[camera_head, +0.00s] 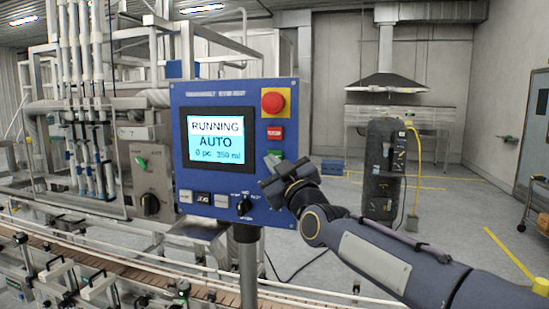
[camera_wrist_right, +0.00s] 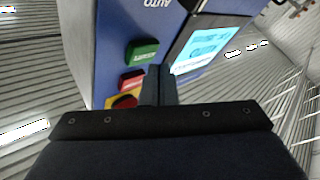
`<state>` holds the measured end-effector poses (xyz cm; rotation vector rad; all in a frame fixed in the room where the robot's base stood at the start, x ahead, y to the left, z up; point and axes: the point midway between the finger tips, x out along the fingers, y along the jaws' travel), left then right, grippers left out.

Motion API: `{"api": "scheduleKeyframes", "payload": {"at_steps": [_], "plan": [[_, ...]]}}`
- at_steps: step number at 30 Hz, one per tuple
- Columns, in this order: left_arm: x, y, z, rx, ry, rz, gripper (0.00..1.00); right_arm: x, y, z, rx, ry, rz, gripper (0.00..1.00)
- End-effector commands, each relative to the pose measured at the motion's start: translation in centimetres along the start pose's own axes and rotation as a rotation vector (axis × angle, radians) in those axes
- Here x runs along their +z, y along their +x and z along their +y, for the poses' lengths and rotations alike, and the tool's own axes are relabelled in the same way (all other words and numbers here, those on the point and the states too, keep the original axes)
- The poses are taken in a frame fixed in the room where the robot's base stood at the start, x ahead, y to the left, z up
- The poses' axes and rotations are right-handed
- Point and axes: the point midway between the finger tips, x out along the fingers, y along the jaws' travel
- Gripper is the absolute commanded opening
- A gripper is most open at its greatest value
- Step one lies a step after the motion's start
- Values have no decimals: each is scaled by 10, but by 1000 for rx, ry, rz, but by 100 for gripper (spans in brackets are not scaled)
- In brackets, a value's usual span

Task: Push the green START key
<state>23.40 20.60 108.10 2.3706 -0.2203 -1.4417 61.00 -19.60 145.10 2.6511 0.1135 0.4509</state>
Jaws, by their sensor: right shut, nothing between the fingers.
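The green START key (camera_head: 276,153) is on the right side of the blue control panel (camera_head: 226,90), below a red key (camera_head: 275,133). It is partly hidden by my right gripper (camera_head: 271,170) in the head view. In the right wrist view the green key (camera_wrist_right: 142,50) shows whole, close beside the shut fingers (camera_wrist_right: 160,80). I cannot tell whether the fingertips touch the panel. My right gripper is shut and empty. The panel's screen (camera_head: 215,140) reads RUNNING, AUTO, 0 pc, 350 ml. My left gripper is not in view.
A red mushroom button (camera_head: 273,102) on a yellow plate sits above the keys. A black selector knob (camera_head: 243,205) and several small keys lie along the panel's bottom. A conveyor (camera_head: 110,270) runs in front. A dark cabinet (camera_head: 383,170) stands behind at right, with open floor around it.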

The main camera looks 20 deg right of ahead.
Motion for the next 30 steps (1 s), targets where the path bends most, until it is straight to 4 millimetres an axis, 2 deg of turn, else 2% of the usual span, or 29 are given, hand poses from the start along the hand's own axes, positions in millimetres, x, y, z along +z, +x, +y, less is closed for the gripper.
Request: {"api": "scheduleKeyframes", "payload": {"at_steps": [18, 30], "plan": [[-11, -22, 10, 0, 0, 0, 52, -26, -33, -24, -1, 1, 0, 0], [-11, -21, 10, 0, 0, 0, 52, -25, -35, -25, 0, 1, 0, 0]]}}
